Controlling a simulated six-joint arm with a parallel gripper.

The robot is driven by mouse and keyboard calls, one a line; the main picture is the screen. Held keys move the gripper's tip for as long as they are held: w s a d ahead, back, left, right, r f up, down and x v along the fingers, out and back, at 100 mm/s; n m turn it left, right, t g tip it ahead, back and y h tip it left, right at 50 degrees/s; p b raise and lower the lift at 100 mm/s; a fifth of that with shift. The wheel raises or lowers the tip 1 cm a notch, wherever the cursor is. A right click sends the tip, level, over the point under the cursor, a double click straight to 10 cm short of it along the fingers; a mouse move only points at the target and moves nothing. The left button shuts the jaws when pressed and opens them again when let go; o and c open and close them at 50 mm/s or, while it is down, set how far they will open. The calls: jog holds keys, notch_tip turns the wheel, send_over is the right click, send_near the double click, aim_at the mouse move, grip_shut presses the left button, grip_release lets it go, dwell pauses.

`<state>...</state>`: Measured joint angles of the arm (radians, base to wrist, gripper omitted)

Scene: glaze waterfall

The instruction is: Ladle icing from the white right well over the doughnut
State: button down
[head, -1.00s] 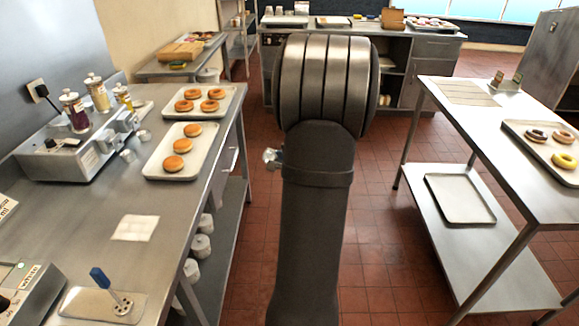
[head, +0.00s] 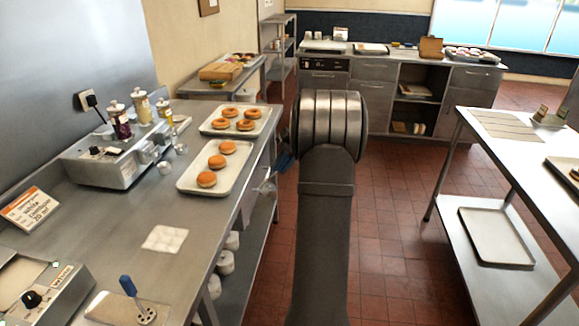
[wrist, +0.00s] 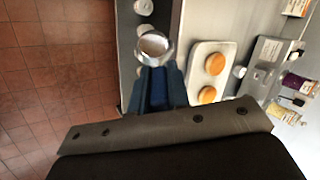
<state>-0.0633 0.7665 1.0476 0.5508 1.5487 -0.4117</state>
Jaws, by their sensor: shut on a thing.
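My gripper (wrist: 157,73), with blue fingers, is shut on the ladle. The ladle's shiny round bowl (wrist: 153,45) shows just beyond the fingertips in the wrist view; I cannot tell if it holds icing. In the head view my arm hides most of the gripper, and the bowl (head: 266,188) shows left of it, by the bench edge. Plain doughnuts (head: 217,162) lie on the nearer white tray (head: 188,183), left of the bowl; two also show in the wrist view (wrist: 215,63). The unit labelled white (head: 70,280) is at lower left, its well partly cut off.
A side table (head: 490,165) stands right. The aisle floor between is clear.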

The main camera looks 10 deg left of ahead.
jog(key=n+h, duration=0.1)
jog(key=n, duration=0.1)
jog(key=shift+n+g+h, duration=0.3)
jog(key=shift+w+d+n+h, duration=0.1)
jog(key=shift+d+n+h, duration=0.45)
jog(key=shift+n, duration=0.35)
jog(key=w+d+r+n+t+h, duration=0.3)
jog(key=w+d+r+n, duration=0.1)
jog(key=d, duration=0.6)
jog(key=shift+w+d+r+n, duration=0.2)
jog(key=shift+d+r+n, duration=0.2)
jog(key=shift+n, duration=0.8)
